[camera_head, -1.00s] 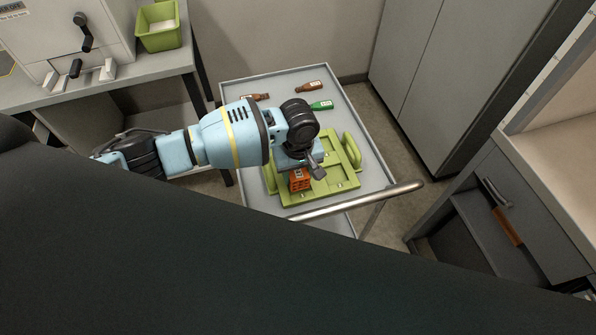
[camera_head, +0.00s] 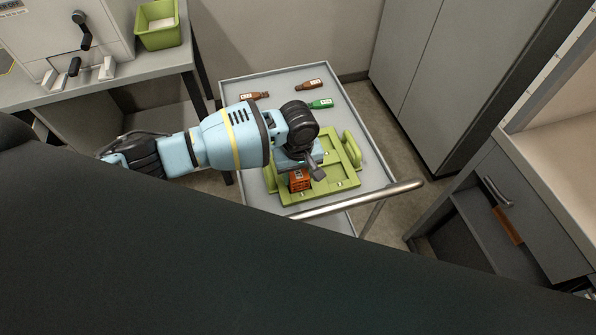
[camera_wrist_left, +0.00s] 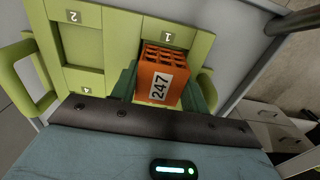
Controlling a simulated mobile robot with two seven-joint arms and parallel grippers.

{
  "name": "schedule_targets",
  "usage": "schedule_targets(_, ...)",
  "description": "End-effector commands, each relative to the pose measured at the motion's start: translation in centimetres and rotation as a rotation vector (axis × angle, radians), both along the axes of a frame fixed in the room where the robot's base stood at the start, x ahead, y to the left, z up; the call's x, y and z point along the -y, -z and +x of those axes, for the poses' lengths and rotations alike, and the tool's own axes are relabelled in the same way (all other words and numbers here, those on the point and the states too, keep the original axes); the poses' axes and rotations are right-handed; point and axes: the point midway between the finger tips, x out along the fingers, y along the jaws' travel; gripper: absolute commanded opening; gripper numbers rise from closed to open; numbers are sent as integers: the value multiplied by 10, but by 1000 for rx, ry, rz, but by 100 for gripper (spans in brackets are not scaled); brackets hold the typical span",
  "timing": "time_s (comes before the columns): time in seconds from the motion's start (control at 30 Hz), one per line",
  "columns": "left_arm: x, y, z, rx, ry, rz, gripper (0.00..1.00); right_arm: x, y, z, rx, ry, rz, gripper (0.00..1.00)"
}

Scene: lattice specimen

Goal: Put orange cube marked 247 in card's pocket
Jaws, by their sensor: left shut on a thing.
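An orange lattice cube (camera_wrist_left: 161,76) carries a white label marked 247. In the head view the cube (camera_head: 299,181) shows just below my left wrist, over the near part of a green tray (camera_head: 343,184). My left gripper (camera_wrist_left: 163,88) is shut on the cube, with a dark green finger on each side. The tray has square pockets with number plates; plates 1, 2 and 4 show in the wrist view. The cube is at the pocket by plate 1 and covers most of it; I cannot tell how deep it sits. No written card is readable. My right gripper is out of view.
The tray lies on a grey cart (camera_head: 362,139) with a metal push bar (camera_head: 355,200) on the near side. Two brown bottles (camera_head: 309,85) and a green bottle (camera_head: 321,104) lie at the cart's far end. A green bin (camera_head: 158,27) stands on the left bench.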

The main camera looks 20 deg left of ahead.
Motion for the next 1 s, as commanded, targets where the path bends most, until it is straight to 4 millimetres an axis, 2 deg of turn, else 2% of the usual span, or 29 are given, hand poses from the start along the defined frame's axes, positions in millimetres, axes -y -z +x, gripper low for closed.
schedule_targets(0.87, 0, 7, 0, 1, 0, -1, 25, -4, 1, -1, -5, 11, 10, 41)
schedule_targets(0.9, 0, 7, 0, 1, 0, -1, 46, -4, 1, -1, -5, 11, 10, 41)
schedule_targets(1.0, 0, 7, 0, 1, 0, -1, 59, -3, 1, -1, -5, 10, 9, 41)
